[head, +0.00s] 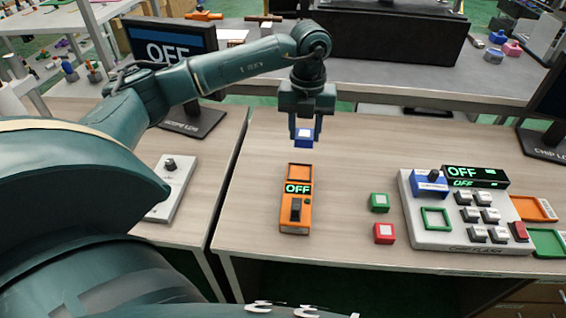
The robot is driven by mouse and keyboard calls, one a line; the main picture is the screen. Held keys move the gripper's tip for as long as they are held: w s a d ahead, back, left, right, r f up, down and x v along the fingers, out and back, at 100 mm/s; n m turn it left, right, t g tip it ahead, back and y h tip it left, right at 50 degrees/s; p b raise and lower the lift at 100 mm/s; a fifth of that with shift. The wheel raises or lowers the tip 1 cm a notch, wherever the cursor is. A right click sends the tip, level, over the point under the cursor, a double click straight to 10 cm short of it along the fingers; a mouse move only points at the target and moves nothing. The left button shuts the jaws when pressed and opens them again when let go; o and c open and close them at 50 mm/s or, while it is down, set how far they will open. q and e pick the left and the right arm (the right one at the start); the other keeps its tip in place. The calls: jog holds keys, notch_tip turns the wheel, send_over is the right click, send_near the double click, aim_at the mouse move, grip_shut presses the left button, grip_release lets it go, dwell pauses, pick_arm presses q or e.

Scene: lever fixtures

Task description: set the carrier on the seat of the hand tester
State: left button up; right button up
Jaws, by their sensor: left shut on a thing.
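My left gripper (305,130) points down, shut on a small blue carrier (304,141) with a pale top. It holds the carrier in the air, just behind the hand tester as seen in the head view. The hand tester (296,215) is an orange box lying on the table, with a display reading OFF in green and a dark lever below it. Its seat (299,171) is a square orange frame at the far end and looks empty. The carrier appears apart from the seat; its exact height is hard to tell. My right gripper is not in view.
A green block (379,202) and a red block (384,233) lie right of the tester. Further right stands a grey panel (462,238) with buttons, a green frame and OFF displays. A monitor (172,55) stands behind left.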

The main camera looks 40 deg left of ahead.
aim_at(300, 173)
pick_arm(q)
jog(key=shift+s+a, duration=0.1)
jog(key=shift+a, duration=0.05)
jog(key=shift+s+f, duration=0.1)
jog(key=shift+f, duration=0.25)
notch_tip(300, 173, down, 9)
jog(key=shift+f, duration=0.15)
jog(key=shift+f, duration=0.1)
jog(key=o, duration=0.9)
jog(key=shift+o, duration=0.2)
notch_tip(300, 173, up, 12)
jog(key=shift+r, duration=0.15)
